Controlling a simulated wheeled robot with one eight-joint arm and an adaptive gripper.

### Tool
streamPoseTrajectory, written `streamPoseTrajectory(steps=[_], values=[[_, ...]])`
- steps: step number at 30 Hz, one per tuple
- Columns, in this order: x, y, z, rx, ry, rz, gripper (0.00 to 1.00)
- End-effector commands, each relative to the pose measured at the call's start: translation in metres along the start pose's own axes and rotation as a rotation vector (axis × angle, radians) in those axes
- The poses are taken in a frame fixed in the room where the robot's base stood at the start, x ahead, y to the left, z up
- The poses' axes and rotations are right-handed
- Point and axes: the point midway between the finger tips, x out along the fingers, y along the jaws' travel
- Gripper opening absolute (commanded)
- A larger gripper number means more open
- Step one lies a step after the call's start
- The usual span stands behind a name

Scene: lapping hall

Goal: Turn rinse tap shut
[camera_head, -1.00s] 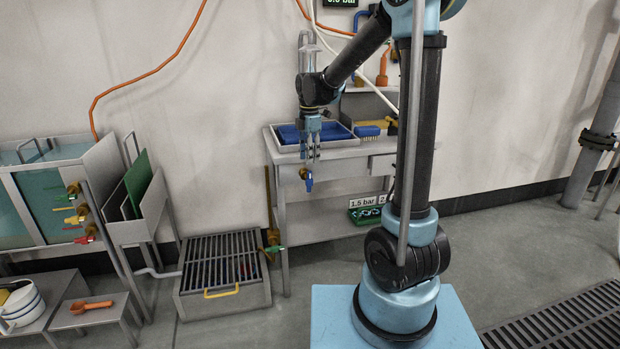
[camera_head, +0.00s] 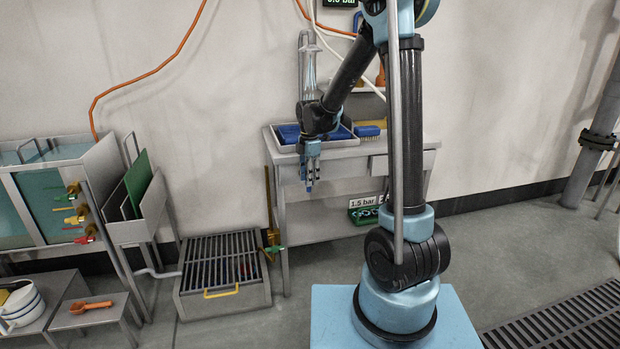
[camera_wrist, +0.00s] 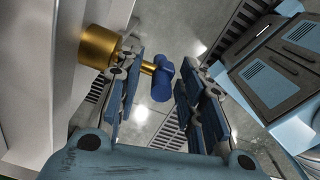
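The rinse tap has a blue handle (camera_wrist: 162,80) on a brass body (camera_wrist: 97,45) at the front of the grey sink bench. In the head view only a small blue bit of the handle (camera_head: 309,188) shows below my gripper (camera_head: 310,172). My gripper (camera_wrist: 163,100) points down at the bench front. In the wrist view its two fingers stand apart, one on each side of the blue handle. I see a gap between the handle and the right finger. The left finger overlaps the brass stem, and I cannot tell whether it touches.
The sink bench (camera_head: 345,168) holds a blue-lined basin and a blue brush (camera_head: 367,131). A slatted floor grate box (camera_head: 225,262) stands at left, beside a green-handled valve (camera_head: 275,248). A tank with coloured taps (camera_head: 78,215) is further left. Open floor lies before the bench.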

Motion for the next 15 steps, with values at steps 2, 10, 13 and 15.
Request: streamPoseTrajectory(steps=[2,10,13,15], values=[[-0.0001,0.0,0.0,0.0,0.0,0.0,0.24],[-0.0002,-0.001,0.0034,0.001,0.0,0.001,0.0],[-0.0003,0.0,0.0026,0.002,0.003,0.002,0.0],[-0.0003,0.0002,0.003,0.003,0.012,0.004,0.0]])
